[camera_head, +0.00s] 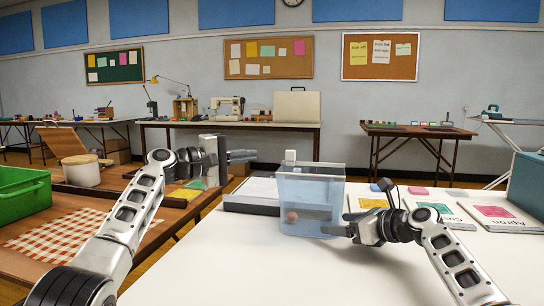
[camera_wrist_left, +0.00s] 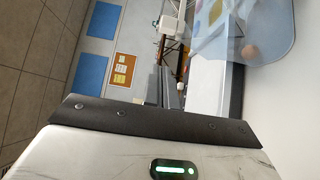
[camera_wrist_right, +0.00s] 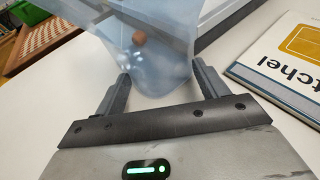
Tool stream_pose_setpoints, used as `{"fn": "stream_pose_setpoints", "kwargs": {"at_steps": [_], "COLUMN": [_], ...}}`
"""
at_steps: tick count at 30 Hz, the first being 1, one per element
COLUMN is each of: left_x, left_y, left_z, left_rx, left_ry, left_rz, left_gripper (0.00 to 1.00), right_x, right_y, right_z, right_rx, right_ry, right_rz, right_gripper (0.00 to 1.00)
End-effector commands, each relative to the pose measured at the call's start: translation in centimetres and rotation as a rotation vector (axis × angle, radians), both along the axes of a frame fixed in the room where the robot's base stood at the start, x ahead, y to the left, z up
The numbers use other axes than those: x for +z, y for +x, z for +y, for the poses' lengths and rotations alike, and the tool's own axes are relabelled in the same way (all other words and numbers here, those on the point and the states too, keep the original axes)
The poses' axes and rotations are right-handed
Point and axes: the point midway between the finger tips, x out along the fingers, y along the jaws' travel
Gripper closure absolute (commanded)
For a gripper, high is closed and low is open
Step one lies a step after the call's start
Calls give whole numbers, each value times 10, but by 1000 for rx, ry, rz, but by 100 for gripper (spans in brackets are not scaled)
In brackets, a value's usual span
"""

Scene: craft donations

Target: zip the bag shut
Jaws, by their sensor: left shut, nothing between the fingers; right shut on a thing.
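The clear bluish bag (camera_head: 312,190) stands upright on the white table, with a brown ball (camera_head: 292,216) low inside it. A small white piece (camera_head: 290,157) shows at its top edge; it looks like the zip slider, but I cannot be sure. My right gripper (camera_head: 338,230) is shut on the bag's lower right part; the right wrist view shows the bag (camera_wrist_right: 160,62) between its fingers. My left gripper (camera_head: 242,157) is shut and empty, raised left of the bag and apart from it. The left wrist view also shows the bag (camera_wrist_left: 222,45).
A grey flat case (camera_head: 252,193) lies behind and left of the bag. Booklets (camera_head: 443,212) with coloured squares lie to the right. A green crate (camera_head: 22,197) and a white tub (camera_head: 81,171) stand on the left table. The white table's front is clear.

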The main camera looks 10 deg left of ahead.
Motion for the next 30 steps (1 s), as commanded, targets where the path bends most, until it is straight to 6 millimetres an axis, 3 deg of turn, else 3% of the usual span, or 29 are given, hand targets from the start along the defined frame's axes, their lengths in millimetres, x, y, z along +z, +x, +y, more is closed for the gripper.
{"fn": "stream_pose_setpoints", "kwargs": {"at_steps": [7, 16, 30], "left_x": [1, -1, -1], "left_y": [19, 17, 17], "left_z": [-22, -55, -62], "left_rx": [0, 0, 1], "left_ry": [0, 3, 1], "left_rz": [0, -2, 0], "left_gripper": [100, 100, 100], "right_x": [1, 1, 1], "right_y": [2, 2, 3], "right_z": [-4, -4, -4], "right_rx": [-14, -14, -14], "right_ry": [1, 1, 1], "right_rz": [-5, -5, -5], "right_gripper": [40, 40, 40]}}
